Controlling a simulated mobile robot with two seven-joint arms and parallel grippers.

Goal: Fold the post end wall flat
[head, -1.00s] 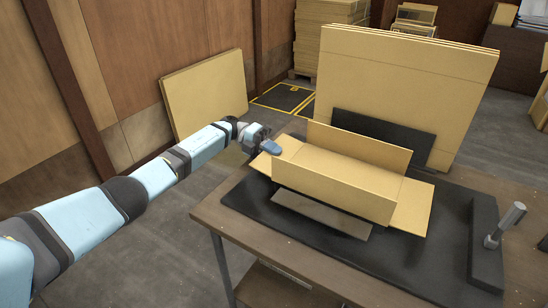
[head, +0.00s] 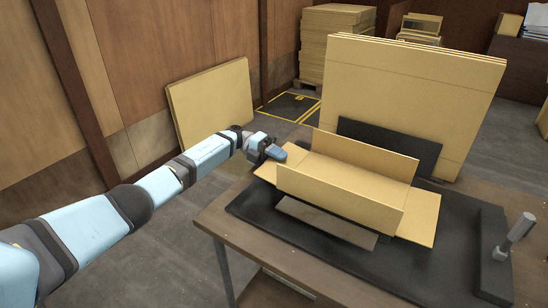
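An open cardboard box (head: 340,192) lies on a black mat on the table, with its two long side walls upright. Its right end wall (head: 418,218), on the side towards the grey post (head: 519,228), lies folded outward and looks about flat. Its left end wall (head: 265,170) also leans outward and is partly hidden by my gripper. My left gripper (head: 276,152) hovers at the box's left end, over that end wall. I cannot tell if it touches, or whether its fingers are apart. My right gripper is out of view.
A grey-brown strip (head: 325,222) lies on the mat (head: 400,260) in front of the box. Behind the box stand a dark panel (head: 425,155) and tall cardboard sheets (head: 410,85). A black block (head: 492,265) holds the post. Another sheet (head: 210,105) leans at the wall.

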